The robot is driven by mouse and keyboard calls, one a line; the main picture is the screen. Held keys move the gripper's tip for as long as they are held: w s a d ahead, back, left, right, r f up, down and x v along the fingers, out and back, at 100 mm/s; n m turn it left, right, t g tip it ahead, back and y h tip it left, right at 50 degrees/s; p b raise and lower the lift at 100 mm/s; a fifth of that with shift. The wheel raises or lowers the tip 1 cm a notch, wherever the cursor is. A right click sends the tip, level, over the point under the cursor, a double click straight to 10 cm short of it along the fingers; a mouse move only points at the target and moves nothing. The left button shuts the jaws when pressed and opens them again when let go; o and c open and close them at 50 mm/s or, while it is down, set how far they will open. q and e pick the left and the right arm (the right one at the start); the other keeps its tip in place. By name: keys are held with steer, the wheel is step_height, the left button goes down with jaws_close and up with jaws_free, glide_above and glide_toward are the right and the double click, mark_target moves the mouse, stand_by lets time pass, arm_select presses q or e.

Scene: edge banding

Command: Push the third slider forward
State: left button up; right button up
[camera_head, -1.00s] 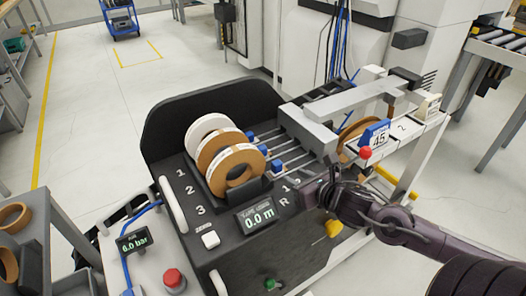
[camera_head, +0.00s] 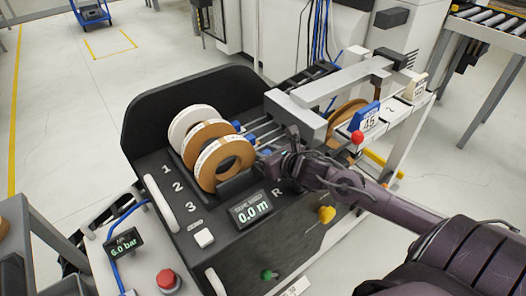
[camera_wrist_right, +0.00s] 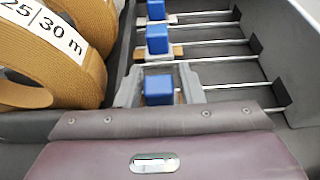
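The third slider is the nearest blue block (camera_wrist_right: 158,89) in the right wrist view, on the nearest metal rods. My right gripper (camera_wrist_right: 159,92) is down at it, with grey finger-like parts on both sides of the block. They look apart; contact is unclear. In the head view my right gripper (camera_head: 272,160) covers this slider, just right of the front tape roll (camera_head: 207,172). The second slider (camera_head: 250,139) and first slider (camera_head: 237,126) stand behind it; both also show in the wrist view (camera_wrist_right: 158,40) (camera_wrist_right: 156,10). My left gripper is not in view.
White and brown tape rolls (camera_head: 178,128) stand left of the sliders in a black panel numbered 1 to 3. A grey metal block (camera_head: 297,112) stands at the rods' far end. A display (camera_head: 250,208) reads 0.0 m. A red-tipped lever (camera_head: 357,138) is to the right.

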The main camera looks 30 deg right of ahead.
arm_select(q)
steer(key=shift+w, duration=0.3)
arm_select(e)
steer(key=shift+w+a+f, duration=0.1)
steer(key=shift+w+f, duration=0.15)
steer(key=shift+w, duration=0.4)
jaws_close()
steer(key=d, duration=0.4)
steer(key=shift+w+d, duration=0.15)
steer(key=shift+d, duration=0.25)
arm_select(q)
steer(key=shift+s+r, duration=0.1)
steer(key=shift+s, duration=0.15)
arm_select(e)
jaws_free()
